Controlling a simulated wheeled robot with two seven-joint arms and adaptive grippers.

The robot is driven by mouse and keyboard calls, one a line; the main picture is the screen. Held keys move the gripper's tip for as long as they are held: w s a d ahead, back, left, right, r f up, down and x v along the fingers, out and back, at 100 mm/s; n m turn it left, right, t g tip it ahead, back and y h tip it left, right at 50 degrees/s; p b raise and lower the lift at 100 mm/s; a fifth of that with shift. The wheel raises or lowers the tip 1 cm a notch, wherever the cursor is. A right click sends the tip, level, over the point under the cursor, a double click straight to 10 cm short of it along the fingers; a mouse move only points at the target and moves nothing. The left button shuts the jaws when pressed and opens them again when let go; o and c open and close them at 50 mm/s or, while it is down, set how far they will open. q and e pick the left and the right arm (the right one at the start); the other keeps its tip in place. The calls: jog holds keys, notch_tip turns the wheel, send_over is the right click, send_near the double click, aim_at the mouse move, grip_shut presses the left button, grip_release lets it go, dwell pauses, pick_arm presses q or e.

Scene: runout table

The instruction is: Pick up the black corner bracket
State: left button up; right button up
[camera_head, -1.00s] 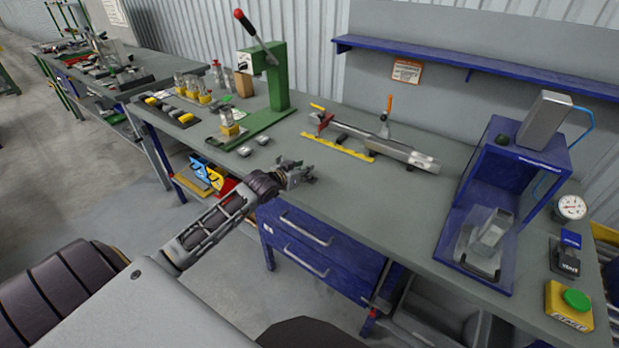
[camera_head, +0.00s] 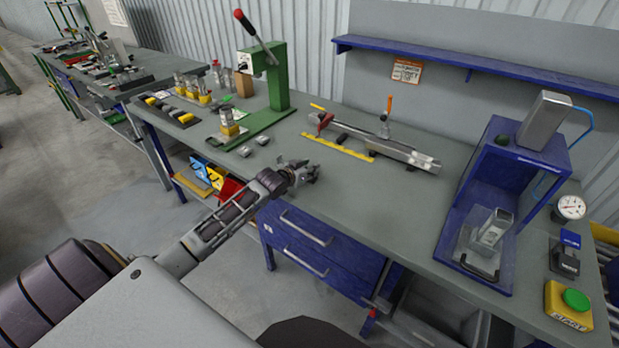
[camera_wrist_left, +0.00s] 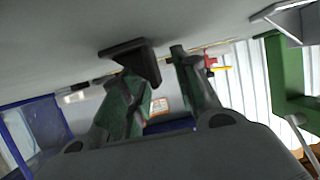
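My left gripper (camera_head: 309,171) is just over the front edge of the near table, in front of the green press. In the left wrist view its two fingers (camera_wrist_left: 157,72) are apart, with a gap between them. The black corner bracket (camera_wrist_left: 127,50) shows there as a dark angular piece against the grey table top, right at the fingertips. It overlaps the tip of one finger in the picture; I cannot tell whether they touch. My right gripper is not in view.
The green press (camera_head: 278,80) stands behind and left of the gripper. A metal bar fixture with a yellow strip (camera_head: 338,146) lies behind it. Two small grey parts (camera_head: 254,145) lie to its left. A blue frame (camera_head: 515,190) stands at the right. The table between is clear.

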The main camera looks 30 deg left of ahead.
pick_arm(q)
jog(key=shift+w, duration=0.2)
dwell(0.4)
grip_shut()
